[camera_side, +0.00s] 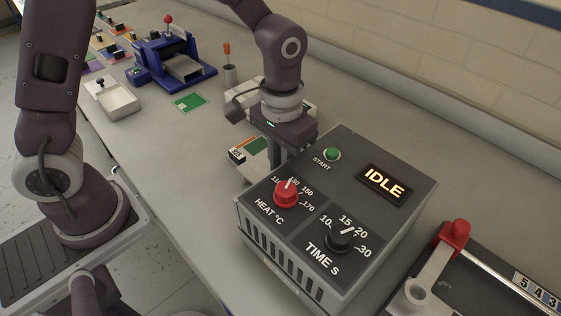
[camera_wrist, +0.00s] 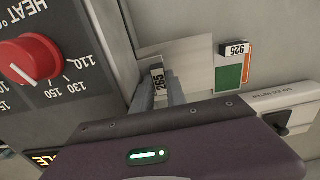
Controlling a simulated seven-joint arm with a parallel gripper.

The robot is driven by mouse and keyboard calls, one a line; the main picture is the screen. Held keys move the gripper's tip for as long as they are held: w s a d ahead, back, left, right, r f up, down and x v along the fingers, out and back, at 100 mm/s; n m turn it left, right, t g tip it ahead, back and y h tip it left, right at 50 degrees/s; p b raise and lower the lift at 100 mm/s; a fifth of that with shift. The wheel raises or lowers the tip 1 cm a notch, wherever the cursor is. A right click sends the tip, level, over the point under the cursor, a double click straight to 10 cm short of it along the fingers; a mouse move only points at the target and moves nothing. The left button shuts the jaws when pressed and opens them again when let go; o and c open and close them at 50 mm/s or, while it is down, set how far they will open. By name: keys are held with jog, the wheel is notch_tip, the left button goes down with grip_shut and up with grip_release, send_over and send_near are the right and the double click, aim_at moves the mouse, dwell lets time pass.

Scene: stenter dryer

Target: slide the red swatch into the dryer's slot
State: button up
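The dryer (camera_side: 390,215) is a dark box with a lit IDLE display, a green START button, a red heat knob and a black time knob. Its panel also shows in the wrist view (camera_wrist: 85,110). My gripper (camera_side: 276,155) points down close behind the dryer's far left edge. No red swatch face is clearly visible, and the dryer's slot is hidden.
A red-handled device (camera_side: 440,262) stands at right.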

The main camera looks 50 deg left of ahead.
jog(key=o, duration=0.5)
jog(key=shift+r, duration=0.1)
notch_tip(320, 180, up, 7)
jog(key=s+a+r+t, duration=0.2)
jog(key=s+a+r, duration=0.1)
jog(key=s, duration=0.2)
jog(key=s+a+r+t, duration=0.1)
jog(key=s+a+r, duration=0.2)
jog(key=s, duration=0.3)
jog(key=s+a+r+t, duration=0.2)
jog(key=s+a+r, duration=0.1)
jog(key=s, duration=0.2)
jog(key=shift+s+a+r+t, duration=0.2)
jog(key=shift+a+t, duration=0.1)
jog(key=shift+a, duration=0.05)
